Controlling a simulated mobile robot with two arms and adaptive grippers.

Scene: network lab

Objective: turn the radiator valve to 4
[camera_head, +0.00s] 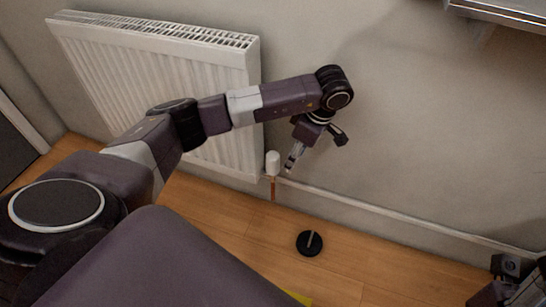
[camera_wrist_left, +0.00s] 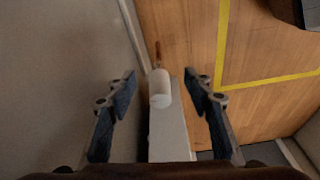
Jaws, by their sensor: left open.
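The radiator valve is a white rounded cap (camera_head: 272,162) on a copper pipe at the lower right corner of the white radiator (camera_head: 252,120). My left gripper (camera_head: 291,164) is just right of the valve in the head view, pointing down, apart from it in the picture. In the left wrist view the valve (camera_wrist_left: 160,88) shows between the two spread fingers of the left gripper (camera_wrist_left: 161,84), with gaps on both sides. No number on the valve is readable. My right gripper (camera_head: 512,286) is partly in view at the lower right corner; its fingers are unclear.
A black round object with an upright stem (camera_head: 309,243) is on the wooden floor. Yellow tape (camera_wrist_left: 270,78) marks the floor. A grey shelf (camera_head: 505,12) juts out at the upper right. The wall right of the radiator is clear.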

